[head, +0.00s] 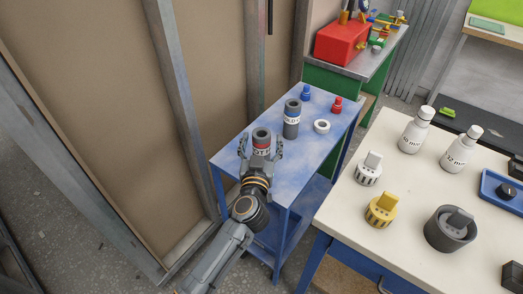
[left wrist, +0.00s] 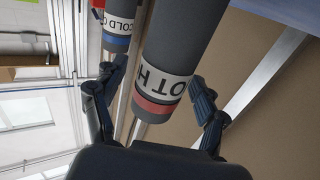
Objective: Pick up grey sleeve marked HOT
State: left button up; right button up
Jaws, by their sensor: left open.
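The grey sleeve marked HOT (head: 261,135), with a red band and a white label, stands upright on the blue table's near part. In the left wrist view the same sleeve (left wrist: 184,45) looms large, its label upside down. My left gripper (head: 261,147) is open, with one finger on each side of the sleeve; in the wrist view its fingers (left wrist: 155,95) stand apart from the sleeve's sides. A second grey sleeve, marked COLD (head: 292,118), with a blue band, stands behind; it also shows in the wrist view (left wrist: 119,25). My right gripper is not in view.
On the blue table (head: 225,160) are a white ring (head: 321,126), a blue fitting (head: 305,93) and a red fitting (head: 337,105). A stud wall (head: 110,110) rises close on the left. A cream table (head: 335,205) with bottles and fittings stands to the right.

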pick_arm(q)
jog(key=c, duration=1.1)
jog(key=shift+o, duration=0.2)
